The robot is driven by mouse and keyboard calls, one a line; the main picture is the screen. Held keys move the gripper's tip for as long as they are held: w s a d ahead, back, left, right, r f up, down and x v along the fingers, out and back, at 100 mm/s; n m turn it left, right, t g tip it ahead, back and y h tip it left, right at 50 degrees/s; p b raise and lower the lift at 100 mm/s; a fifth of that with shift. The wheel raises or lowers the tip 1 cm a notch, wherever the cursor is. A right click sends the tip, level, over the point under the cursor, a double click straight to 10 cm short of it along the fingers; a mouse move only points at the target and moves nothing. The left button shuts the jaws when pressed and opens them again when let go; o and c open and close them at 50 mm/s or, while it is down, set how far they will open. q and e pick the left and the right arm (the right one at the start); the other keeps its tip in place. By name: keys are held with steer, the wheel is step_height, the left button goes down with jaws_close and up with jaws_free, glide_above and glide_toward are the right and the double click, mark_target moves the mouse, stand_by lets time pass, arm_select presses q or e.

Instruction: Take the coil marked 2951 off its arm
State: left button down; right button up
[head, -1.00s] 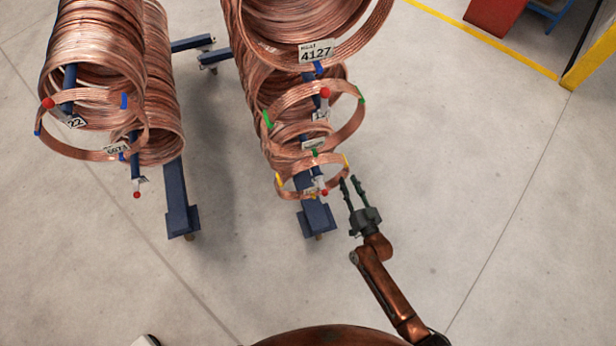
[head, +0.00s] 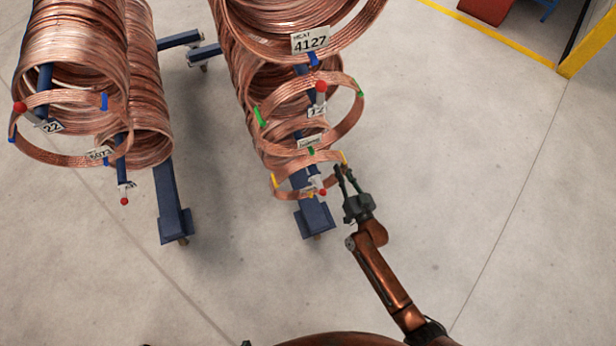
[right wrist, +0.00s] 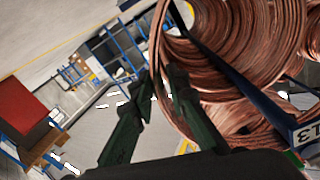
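No tag reading 2951 is legible, so I cannot tell for sure which coil carries it. A small copper coil with yellow bands (head: 292,194) hangs on the lowest arm of the right rack; a small tag (head: 313,184) beside the arm's red tip (head: 323,192) is unreadable. My right gripper (head: 344,170) is at this coil's right side, its fingers apart. In the right wrist view the open fingers (right wrist: 160,100) stand on either side of a copper strand edge (right wrist: 157,50); contact is not clear. My left gripper is not in view.
A green-banded coil (head: 350,121) hangs just above, and a large coil tagged 4127 (head: 310,41) above that. A left rack bears more coils, one with blue bands (head: 60,160). The rack foot (head: 314,220) stands below. The floor at right (head: 480,180) is clear.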

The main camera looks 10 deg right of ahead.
jaws_close()
stand_by(0.3)
steer(key=shift+r, duration=0.1)
steer(key=shift+r, duration=0.1)
